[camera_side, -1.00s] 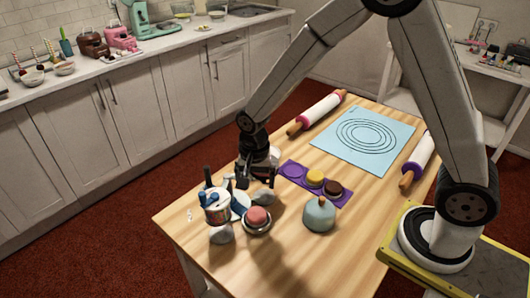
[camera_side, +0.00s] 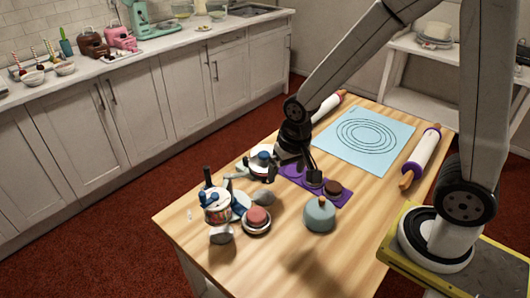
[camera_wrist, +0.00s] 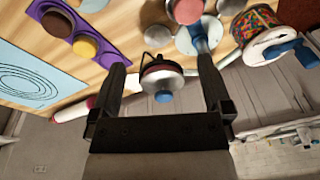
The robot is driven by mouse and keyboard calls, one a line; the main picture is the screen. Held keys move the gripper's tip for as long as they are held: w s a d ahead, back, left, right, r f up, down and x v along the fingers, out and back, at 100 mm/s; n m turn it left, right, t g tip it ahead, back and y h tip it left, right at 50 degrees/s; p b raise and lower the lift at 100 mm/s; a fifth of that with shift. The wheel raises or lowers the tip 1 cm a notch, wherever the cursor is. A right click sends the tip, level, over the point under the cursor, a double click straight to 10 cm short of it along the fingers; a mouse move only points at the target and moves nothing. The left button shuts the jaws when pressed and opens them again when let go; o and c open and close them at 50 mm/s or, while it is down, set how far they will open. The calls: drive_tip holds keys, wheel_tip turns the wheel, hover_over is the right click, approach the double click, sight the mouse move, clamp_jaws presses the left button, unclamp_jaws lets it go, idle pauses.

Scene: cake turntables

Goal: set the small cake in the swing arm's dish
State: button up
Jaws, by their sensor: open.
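A small pink cake (camera_side: 257,216) sits on a round silver dish (camera_side: 257,230) near the table's front; it also shows at the top of the wrist view (camera_wrist: 187,10). A purple tray (camera_side: 294,171) holds a brown cake (camera_side: 333,186) and a yellow cake (camera_wrist: 85,47); its left round slot is empty. My gripper (camera_side: 311,175) is open over the tray and hides the yellow cake in the side view. A blue arm-like piece (camera_wrist: 207,36) lies beside the pink cake's dish. I cannot tell which dish is the swing arm's.
A sprinkle-covered cake (camera_side: 217,206) with a blue knob stands front left. A round white-topped piece with a blue knob (camera_side: 263,156) is left of my gripper. A teal round pot (camera_side: 319,214) stands front right. A blue mat (camera_side: 365,138) and rolling pins (camera_side: 424,152) lie further back.

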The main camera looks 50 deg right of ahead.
drive_tip(key=s+n, duration=0.1)
drive_tip(key=s+d+r+n, duration=0.1)
drive_tip(key=s, duration=0.1)
drive_tip(key=s+d+n+t, duration=0.1)
drive_tip(key=n, duration=0.1)
drive_tip(key=shift+s+r, duration=0.15)
drive_tip(key=shift+s, duration=0.2)
